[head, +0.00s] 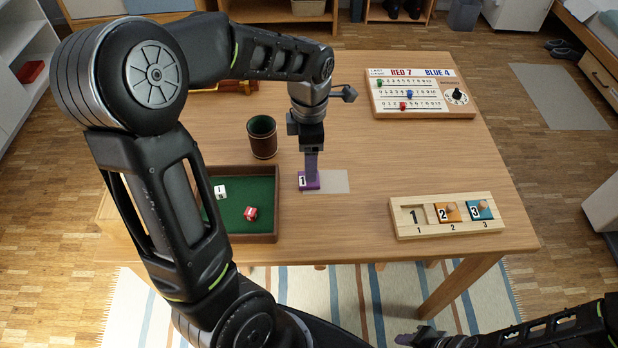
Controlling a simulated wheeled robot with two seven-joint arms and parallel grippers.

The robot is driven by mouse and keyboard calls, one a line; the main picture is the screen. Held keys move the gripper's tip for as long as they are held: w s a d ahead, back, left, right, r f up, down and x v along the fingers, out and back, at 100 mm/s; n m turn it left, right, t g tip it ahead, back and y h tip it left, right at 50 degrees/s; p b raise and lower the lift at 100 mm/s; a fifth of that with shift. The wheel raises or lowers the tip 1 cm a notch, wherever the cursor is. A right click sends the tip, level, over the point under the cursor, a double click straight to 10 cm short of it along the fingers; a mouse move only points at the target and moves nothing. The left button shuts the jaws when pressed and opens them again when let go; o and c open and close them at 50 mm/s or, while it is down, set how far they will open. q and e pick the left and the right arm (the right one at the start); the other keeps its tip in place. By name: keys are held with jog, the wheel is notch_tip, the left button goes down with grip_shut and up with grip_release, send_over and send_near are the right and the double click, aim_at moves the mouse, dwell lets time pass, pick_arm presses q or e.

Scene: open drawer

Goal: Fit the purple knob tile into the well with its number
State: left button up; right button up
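The purple knob tile (307,183), marked 1, is on the table just left of a pale grey mat and may overlap its edge. My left gripper (311,174) points straight down over it, fingertips at the tile's knob, which is hidden. The fingers are seen edge-on as one column, so their grip on the knob cannot be told. The wooden well board (447,234) is at the right front. Its well 1 (416,215) is empty; an orange tile 2 (447,212) and a blue tile 3 (480,210) sit in the others. My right gripper (408,338) is low at the bottom edge, its opening unclear.
A pale grey mat (335,182) lies right of the tile. A green-lined dice tray (262,171) with two dice and a brown cup (262,137) are left of it. A scoreboard (420,93) stands at the back right. Bare table lies between mat and well board.

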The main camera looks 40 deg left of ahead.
pick_arm(q)
jog(key=shift+f, duration=2.65)
jog(key=shift+c, duration=0.5)
jog(key=c, duration=1.3)
jog(key=shift+r, duration=0.1)
notch_tip(320, 180, up, 10)
jog(key=shift+f, duration=0.1)
